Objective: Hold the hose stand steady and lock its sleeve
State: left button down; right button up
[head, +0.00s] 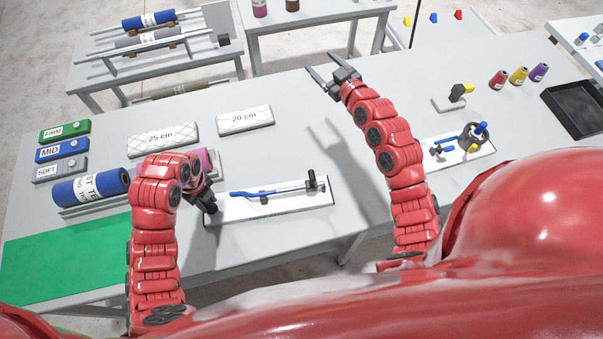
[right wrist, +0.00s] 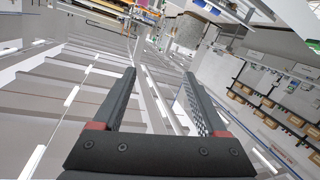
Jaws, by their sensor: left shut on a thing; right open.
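A long white plate (head: 300,202) lies on the table in the head view, carrying a thin blue-and-grey rod (head: 262,193) and a dark upright fitting (head: 312,182) at its right end. I take this to be the hose stand. My left gripper (head: 207,203) is at its left end, shut on a part there that the gripper mostly hides. My right gripper (head: 333,62) is open and empty, raised over the table's far edge, well away from the plate. The right wrist view shows its two open fingers (right wrist: 155,95) with nothing between them. I cannot make out the sleeve.
A second white plate (head: 480,152) with a blue tube and dark ring stands to the right. Padded blocks (head: 245,120), coloured boxes (head: 62,151) and a blue roll (head: 90,190) are left. Spools (head: 518,76) and a black tray (head: 575,108) are far right. The table's middle is clear.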

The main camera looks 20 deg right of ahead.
jog(key=s+a+f+n+g+y, duration=0.3)
jog(key=s+a+f+n+g, duration=0.25)
jog(key=s+g, duration=0.25)
jog(key=s+f+n+g+h, duration=0.2)
jog(key=s+n+g, duration=0.5)
jog(key=s, duration=0.7)
jog(key=shift+m+g, duration=0.3)
jog(key=shift+m, duration=0.25)
jog(key=x, duration=0.7)
jog(key=d+x, duration=0.1)
jog(key=x, duration=0.3)
jog(key=shift+s+f, duration=0.1)
jog(key=shift+f, duration=0.15)
jog(key=shift+c, duration=0.3)
grip_shut()
